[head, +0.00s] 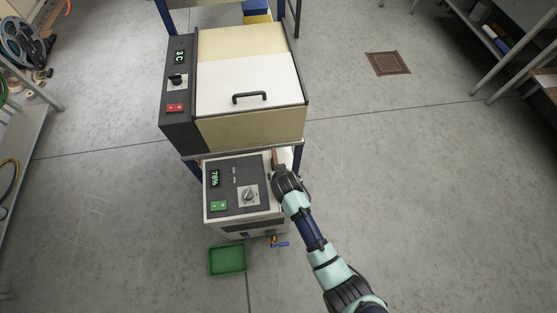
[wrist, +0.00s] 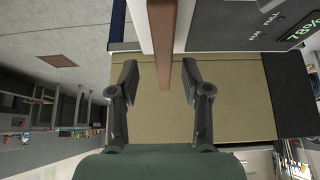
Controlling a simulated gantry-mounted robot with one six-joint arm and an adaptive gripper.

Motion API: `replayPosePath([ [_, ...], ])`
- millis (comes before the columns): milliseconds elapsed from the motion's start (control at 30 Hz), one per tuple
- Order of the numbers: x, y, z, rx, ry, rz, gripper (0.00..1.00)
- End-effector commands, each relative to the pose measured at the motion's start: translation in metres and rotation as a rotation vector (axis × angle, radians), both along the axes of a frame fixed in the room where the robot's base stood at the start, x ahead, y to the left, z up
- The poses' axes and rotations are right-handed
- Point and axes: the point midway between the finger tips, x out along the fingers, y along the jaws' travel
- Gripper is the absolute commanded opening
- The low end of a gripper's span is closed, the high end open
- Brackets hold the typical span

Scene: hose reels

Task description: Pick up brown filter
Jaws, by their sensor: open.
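The brown filter shows in the wrist view as a long flat brown bar (wrist: 162,45), coming down from the top edge and ending between the fingers. My gripper (wrist: 160,76) is open, with one finger on each side of the bar and gaps showing between. I cannot tell how far the bar is from the fingers in depth. In the head view, my gripper (head: 279,172) is at the right rear of the lower machine, and a small brown strip (head: 275,157) shows just beyond it. The rest of the filter is hidden there.
The lower machine (head: 214,202) has a dark panel with a knob and display. A larger cream cabinet (head: 249,133) with a white handled lid (head: 236,82) stands behind it. A green tray (head: 228,261) lies on the floor in front.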

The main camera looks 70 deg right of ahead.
Motion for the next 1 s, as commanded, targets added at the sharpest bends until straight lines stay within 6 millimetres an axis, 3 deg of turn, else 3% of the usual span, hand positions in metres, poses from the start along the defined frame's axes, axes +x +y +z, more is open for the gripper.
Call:
replayPosePath([
  [200,0.007,-0.011,-0.022,0.0,-0.001,0.003,0.48],
  [333,0.009,-0.013,-0.025,0.0,-0.001,0.004,0.48],
  [600,0.02,-0.036,-0.062,0.0,-0.002,0.003,0.48],
  [867,0.022,-0.039,-0.063,0.0,-0.001,0.004,0.48],
  [1000,0.022,-0.039,-0.063,0.0,-0.001,0.004,0.28],
])
